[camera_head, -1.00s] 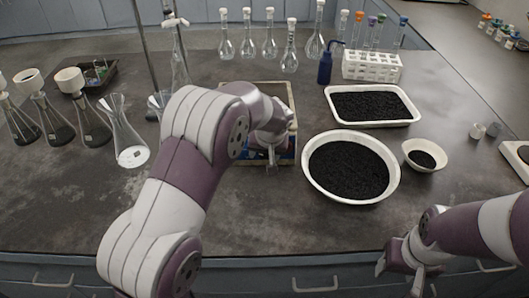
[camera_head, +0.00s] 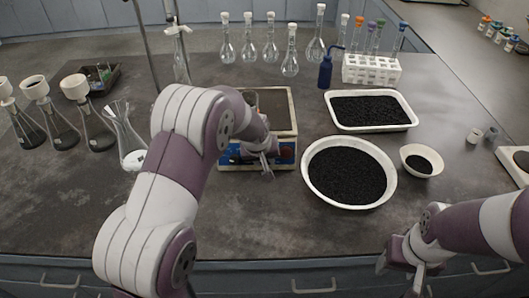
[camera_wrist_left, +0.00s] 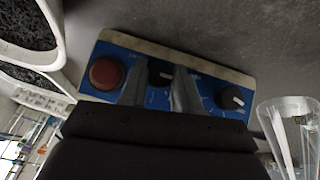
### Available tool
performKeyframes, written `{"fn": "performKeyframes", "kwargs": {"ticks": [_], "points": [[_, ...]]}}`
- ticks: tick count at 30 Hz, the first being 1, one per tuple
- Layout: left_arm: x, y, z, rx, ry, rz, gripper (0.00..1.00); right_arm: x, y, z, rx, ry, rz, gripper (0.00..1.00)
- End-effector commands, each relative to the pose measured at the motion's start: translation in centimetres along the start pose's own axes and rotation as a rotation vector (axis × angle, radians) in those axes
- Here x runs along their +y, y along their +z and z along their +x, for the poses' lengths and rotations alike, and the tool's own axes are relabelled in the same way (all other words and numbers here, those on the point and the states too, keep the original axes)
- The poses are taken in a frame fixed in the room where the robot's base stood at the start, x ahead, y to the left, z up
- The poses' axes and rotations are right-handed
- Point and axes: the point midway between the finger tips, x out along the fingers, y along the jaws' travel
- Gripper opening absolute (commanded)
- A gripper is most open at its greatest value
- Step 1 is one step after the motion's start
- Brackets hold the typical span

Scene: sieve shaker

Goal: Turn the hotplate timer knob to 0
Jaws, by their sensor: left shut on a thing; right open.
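The hotplate (camera_head: 284,97) is a box with a pale-rimmed dark top and a blue front panel, in the middle of the bench. In the left wrist view, its panel (camera_wrist_left: 209,92) carries a red button (camera_wrist_left: 106,72), a black knob (camera_wrist_left: 160,72) in the middle and another black knob (camera_wrist_left: 232,98). I cannot read which knob is the timer. My left gripper (camera_head: 266,168) is at the panel. In its wrist view, its two fingers (camera_wrist_left: 160,92) are shut on the middle knob, partly hiding it. My right gripper (camera_head: 402,276) is open and empty by the bench's front edge.
A round white dish of black granules (camera_head: 312,192) stands close right of the hotplate, with a white tray (camera_head: 332,118) and small bowl (camera_head: 407,167) beyond. Glass flasks (camera_head: 128,140) stand left. The bench front is clear.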

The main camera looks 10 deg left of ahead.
Motion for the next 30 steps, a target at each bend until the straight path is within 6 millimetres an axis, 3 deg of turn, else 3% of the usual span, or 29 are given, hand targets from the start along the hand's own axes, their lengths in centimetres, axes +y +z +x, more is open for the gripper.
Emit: {"fn": "performKeyframes", "kwargs": {"ticks": [9, 10, 12, 22, 26, 30], "points": [[0.0, 0.0, 0.1, 0.003, 0.007, -0.008, 0.01, 0.0, 0.0, 0.0, -0.001, 0.000, 0.000, 0.57], [0.0, 0.0, 0.1, 0.003, 0.007, -0.008, 0.41, 0.0, 0.0, 0.0, -0.001, 0.000, 0.000, 0.57], [0.0, 0.0, 0.1, 0.003, 0.006, -0.008, 0.56, 0.0, 0.0, 0.0, -0.001, 0.000, 0.000, 0.57], [0.0, -0.1, -0.6, 0.004, 0.007, -0.008, 0.56, 0.0, 0.0, 0.0, -0.001, 0.000, 0.000, 0.57], [0.0, -0.2, -3.3, 0.007, 0.008, -0.008, 0.56, 0.0, 0.0, 0.0, -0.001, 0.000, 0.000, 0.57], [0.0, -0.1, -7.2, 0.007, 0.008, -0.008, 0.56, 0.0, 0.0, 0.0, -0.001, 0.000, 0.000, 0.57]]}}
